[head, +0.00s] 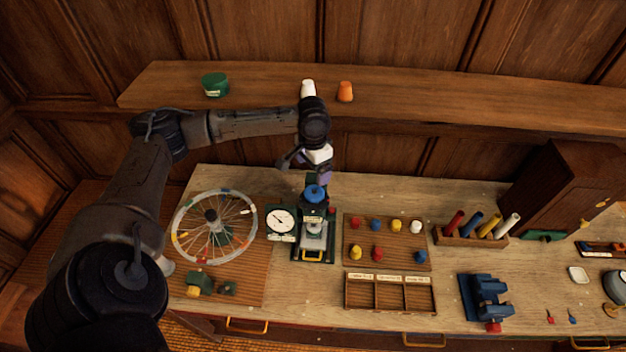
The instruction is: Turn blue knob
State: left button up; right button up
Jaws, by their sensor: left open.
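The blue knob (314,194) sits on top of a green device (314,222) with a grey block and a yellow handle at its front, on the wooden bench. My left gripper (316,178) reaches down from the far side, just above and behind the knob, and is open. The gripper partly hides the space above the knob. I cannot tell whether the fingers touch it. My right gripper is not in view.
A white dial gauge (281,220) and a spoked wheel (214,227) stand left of the device. A board with coloured knobs (386,240) and a sectioned tray (390,294) lie to the right. A shelf (450,87) runs behind.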

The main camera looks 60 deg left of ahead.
pick_arm(q)
jog(key=shift+r, duration=1.6)
